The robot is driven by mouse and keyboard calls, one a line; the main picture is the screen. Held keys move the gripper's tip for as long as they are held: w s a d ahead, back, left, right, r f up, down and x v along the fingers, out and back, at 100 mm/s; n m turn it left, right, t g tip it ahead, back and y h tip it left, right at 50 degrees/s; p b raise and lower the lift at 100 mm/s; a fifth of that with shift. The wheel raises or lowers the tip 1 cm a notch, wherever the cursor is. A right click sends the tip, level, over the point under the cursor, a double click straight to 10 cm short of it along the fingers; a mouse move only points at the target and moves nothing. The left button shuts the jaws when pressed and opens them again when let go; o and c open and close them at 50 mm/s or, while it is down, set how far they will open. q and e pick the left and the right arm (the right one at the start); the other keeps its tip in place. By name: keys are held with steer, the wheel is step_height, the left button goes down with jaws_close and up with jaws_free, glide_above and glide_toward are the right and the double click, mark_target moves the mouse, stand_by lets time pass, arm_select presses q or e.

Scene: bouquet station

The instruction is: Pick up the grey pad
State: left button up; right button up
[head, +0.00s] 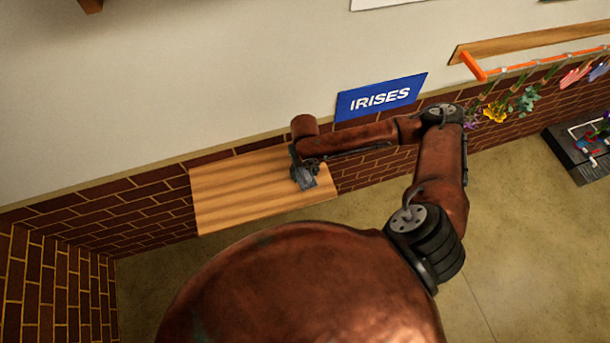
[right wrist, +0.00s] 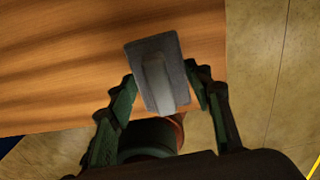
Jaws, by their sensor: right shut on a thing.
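The grey pad (right wrist: 158,72) is a dark grey rectangle with a lighter raised bar along its middle. In the right wrist view it sits between the two fingers of my right gripper (right wrist: 163,90), which is shut on it. In the head view, my right gripper (head: 304,172) is over the right part of a wooden shelf (head: 235,190), with the grey pad (head: 305,181) at its tips, partly hidden. I cannot tell whether the pad touches the shelf. My left gripper is not in view.
A blue IRISES sign (head: 381,97) hangs on the wall above the shelf. Flowers (head: 497,110) hang from an orange rail (head: 540,63) at the right. A dark tray (head: 580,150) with coloured items is at the far right. The left part of the shelf is bare.

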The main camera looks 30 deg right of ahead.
steer(key=s+a+r, duration=0.1)
steer(key=r, duration=0.1)
steer(key=s+a+r, duration=0.1)
steer(key=r, duration=0.1)
steer(key=a+r, duration=0.1)
steer(key=shift+s+a+r, duration=0.1)
steer(key=shift+s+r, duration=0.3)
steer(key=s+a+r+p, duration=0.1)
steer(key=s+a+r, duration=0.3)
steer(key=s+a, duration=0.2)
steer(key=shift+s+a+r, duration=0.35)
steer(key=shift+s+a, duration=0.05)
steer(key=shift+a, duration=0.1)
steer(key=o, duration=0.5)
steer(key=c, duration=0.4)
steer(key=shift+o, duration=0.2)
